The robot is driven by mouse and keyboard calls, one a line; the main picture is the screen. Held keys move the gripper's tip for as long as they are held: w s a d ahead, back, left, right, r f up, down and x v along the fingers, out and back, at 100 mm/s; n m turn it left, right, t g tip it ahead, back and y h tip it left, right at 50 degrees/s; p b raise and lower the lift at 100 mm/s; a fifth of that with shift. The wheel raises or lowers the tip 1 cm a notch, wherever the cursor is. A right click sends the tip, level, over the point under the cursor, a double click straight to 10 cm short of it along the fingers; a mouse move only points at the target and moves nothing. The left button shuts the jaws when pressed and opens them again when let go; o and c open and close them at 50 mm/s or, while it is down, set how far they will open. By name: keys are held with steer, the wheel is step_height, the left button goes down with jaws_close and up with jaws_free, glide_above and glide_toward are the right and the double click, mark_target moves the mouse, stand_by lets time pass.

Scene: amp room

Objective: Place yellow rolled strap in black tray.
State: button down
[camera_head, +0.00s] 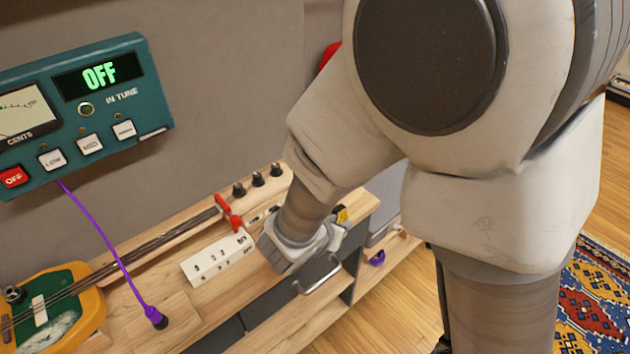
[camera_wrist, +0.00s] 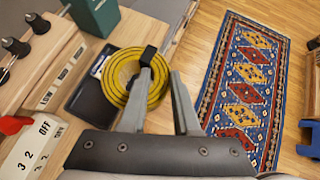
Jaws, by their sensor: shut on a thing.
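The yellow rolled strap (camera_wrist: 128,88) is a flat ring-shaped coil with a black band. It shows beside and between the fingers of my gripper (camera_wrist: 162,78), which is shut on it near its right side. A flat black thing, apparently the black tray (camera_wrist: 92,106), lies on the wood behind and left of the strap in the wrist view. The strap overlaps it in the picture; I cannot tell whether they touch. In the head view a small yellow and black bit of the strap (camera_head: 342,214) shows past my wrist; the fingertips and tray are hidden there.
A stringed instrument (camera_head: 60,300) lies left. A dark green container (camera_wrist: 95,14) stands behind the strap. A patterned rug (camera_wrist: 245,85) covers the floor.

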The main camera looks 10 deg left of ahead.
steer(key=w+a+f, duration=0.1)
steer(key=a+f, duration=0.1)
steer(key=a, duration=0.1)
steer(key=w+a+f, duration=0.1)
steer(key=a+f, duration=0.1)
steer(key=a, duration=0.1)
steer(key=a+f, duration=0.2)
steer(key=a, duration=0.1)
steer(key=shift+w+a, duration=0.35)
steer(key=shift+w, duration=0.05)
steer(key=shift+s+d+f, duration=0.1)
steer(key=shift+s+f, duration=0.05)
steer(key=shift+f, duration=2.05)
steer(key=c, duration=0.6)
jaws_free()
steer(key=shift+c, duration=0.2)
steer(key=shift+s+a+r, duration=0.2)
steer(key=shift+a+r, duration=0.05)
steer(key=shift+r, duration=0.15)
steer(key=v, duration=1.1)
steer(key=shift+p, duration=0.3)
steer(key=shift+r, duration=0.1)
